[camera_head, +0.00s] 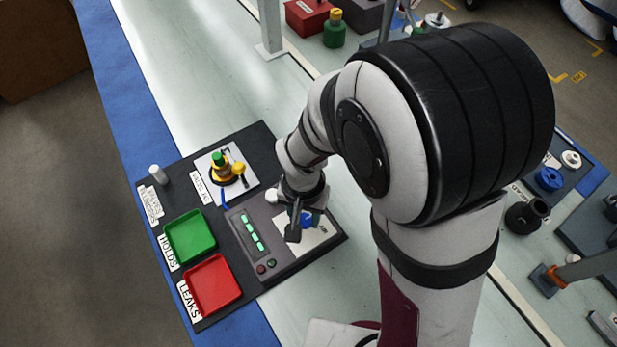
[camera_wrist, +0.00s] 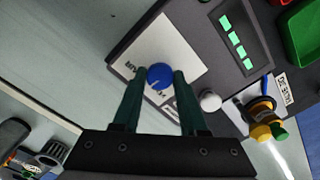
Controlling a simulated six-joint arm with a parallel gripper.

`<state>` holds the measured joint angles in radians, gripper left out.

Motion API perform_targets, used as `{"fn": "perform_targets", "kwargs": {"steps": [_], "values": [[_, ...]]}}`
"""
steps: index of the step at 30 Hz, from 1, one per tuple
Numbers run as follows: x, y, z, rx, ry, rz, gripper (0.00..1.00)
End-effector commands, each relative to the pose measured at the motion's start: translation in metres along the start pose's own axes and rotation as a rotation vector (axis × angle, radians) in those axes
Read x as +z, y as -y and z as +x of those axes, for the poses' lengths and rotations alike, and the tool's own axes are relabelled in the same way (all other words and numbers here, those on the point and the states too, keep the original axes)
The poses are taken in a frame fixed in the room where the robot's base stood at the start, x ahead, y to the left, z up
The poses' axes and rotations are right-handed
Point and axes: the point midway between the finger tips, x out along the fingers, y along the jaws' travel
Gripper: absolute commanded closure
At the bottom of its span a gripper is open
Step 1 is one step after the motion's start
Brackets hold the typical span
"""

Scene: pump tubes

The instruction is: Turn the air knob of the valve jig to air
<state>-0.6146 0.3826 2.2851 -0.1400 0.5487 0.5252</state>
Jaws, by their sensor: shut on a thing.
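The valve jig (camera_head: 265,262) is a dark box with a light label plate on top, several lit green bars and two small buttons. Its blue air knob (camera_wrist: 160,76) stands on the white plate (camera_wrist: 148,48) and has a light pointer mark. My gripper (camera_wrist: 163,78) reaches down over the plate with one finger on each side of the knob, shut on it. In the head view the gripper (camera_head: 298,222) and wrist cover most of the knob, and only a bit of blue shows. The plate's lettering is partly hidden by the fingers.
A green tray (camera_head: 190,236) and a red tray (camera_head: 212,284) lie left of the jig. A yellow and green fitting (camera_head: 222,168) stands behind them on a white plate. A white round piece (camera_wrist: 210,101) sits close beside my right finger in the wrist view.

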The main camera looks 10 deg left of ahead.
Motion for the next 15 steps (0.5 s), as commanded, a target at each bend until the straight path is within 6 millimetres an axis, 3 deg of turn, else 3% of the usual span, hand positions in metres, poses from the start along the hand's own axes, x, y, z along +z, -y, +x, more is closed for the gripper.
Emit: {"fn": "perform_targets", "kwargs": {"steps": [15], "values": [[0.0008,0.0002,-0.0002,0.001,0.002,0.466,1.0]]}}
